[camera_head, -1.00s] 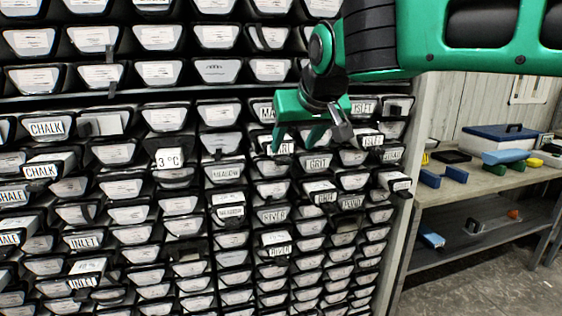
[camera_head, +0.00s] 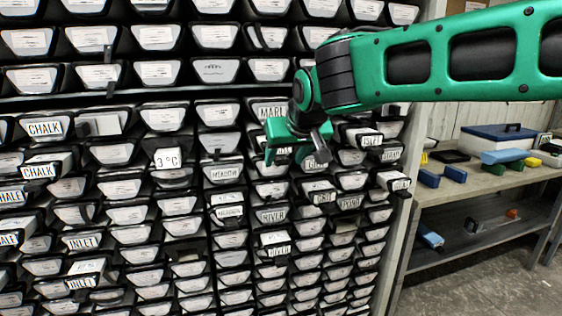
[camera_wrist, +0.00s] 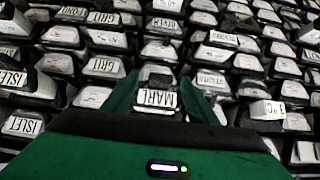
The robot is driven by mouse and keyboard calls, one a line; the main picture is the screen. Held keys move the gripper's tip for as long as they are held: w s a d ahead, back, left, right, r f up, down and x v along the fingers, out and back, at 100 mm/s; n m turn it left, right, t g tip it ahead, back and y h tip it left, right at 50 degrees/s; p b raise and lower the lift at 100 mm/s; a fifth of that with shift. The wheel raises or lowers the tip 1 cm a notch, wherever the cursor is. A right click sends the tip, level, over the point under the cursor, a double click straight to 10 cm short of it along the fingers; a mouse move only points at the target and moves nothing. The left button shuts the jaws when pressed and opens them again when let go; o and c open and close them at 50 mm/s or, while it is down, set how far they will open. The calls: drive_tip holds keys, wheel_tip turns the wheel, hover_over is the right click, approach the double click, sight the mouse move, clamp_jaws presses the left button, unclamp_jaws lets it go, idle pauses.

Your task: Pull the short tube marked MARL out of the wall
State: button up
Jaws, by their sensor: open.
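A tube end marked MARL (camera_wrist: 156,98) shows in the wrist view, its label upside down, between the two fingers of my gripper (camera_wrist: 162,90). The fingers stand apart on either side of it; I cannot tell whether they touch it. In the head view my gripper (camera_head: 286,157) is at the wall, right of centre, and hides this tube end. A second label marked MARL (camera_head: 272,109) shows just above the gripper, partly covered by my arm at its right. How far either tube reaches out of the wall is not clear.
Tube ends marked GRIT (camera_wrist: 102,65), RIVER (camera_wrist: 165,22) and MEADOW (camera_wrist: 212,53) crowd around the gripper. At the right a bench (camera_head: 470,185) holds a blue case (camera_head: 498,132) and several small blocks.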

clamp_jaws()
drive_tip(key=shift+r, duration=0.2)
drive_tip(key=s+d, duration=0.4)
drive_tip(key=s, duration=1.1)
drive_tip(key=shift+d, duration=0.15)
idle(0.8)
drive_tip(key=shift+f, duration=0.1)
